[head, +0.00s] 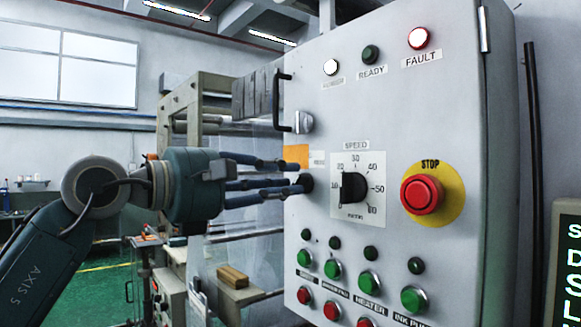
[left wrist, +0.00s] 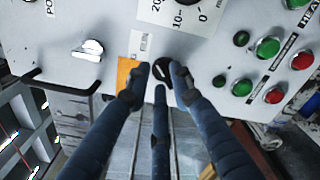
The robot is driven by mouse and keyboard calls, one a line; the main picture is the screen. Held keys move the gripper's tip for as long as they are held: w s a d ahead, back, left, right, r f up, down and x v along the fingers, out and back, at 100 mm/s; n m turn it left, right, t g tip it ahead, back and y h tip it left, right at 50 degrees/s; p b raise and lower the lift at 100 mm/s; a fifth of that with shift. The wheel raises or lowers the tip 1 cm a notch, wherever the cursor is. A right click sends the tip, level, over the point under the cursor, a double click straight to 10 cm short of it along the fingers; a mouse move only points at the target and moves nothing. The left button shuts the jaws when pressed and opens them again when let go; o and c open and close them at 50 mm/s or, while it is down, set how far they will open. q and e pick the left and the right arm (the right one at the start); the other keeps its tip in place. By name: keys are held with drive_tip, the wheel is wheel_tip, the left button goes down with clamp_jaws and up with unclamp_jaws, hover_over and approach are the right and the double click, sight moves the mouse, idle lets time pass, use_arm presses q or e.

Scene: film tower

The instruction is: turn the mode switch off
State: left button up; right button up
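A gap shows by the upper finger; contact is unclear. The knob's pointer is hidden. My right gripper is not in view.
A silver switch (head: 303,122) and black door handle (head: 283,100) sit above. The speed dial (head: 353,187) and red stop button (head: 422,194) are to the right. Green buttons (head: 368,283) are below. The FAULT lamp (head: 418,38) is lit red.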

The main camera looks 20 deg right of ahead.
use_arm(q)
drive_tip(key=shift+x, duration=0.8)
drive_tip(key=shift+w, duration=0.1)
drive_tip(key=shift+c, duration=0.5)
clamp_jaws()
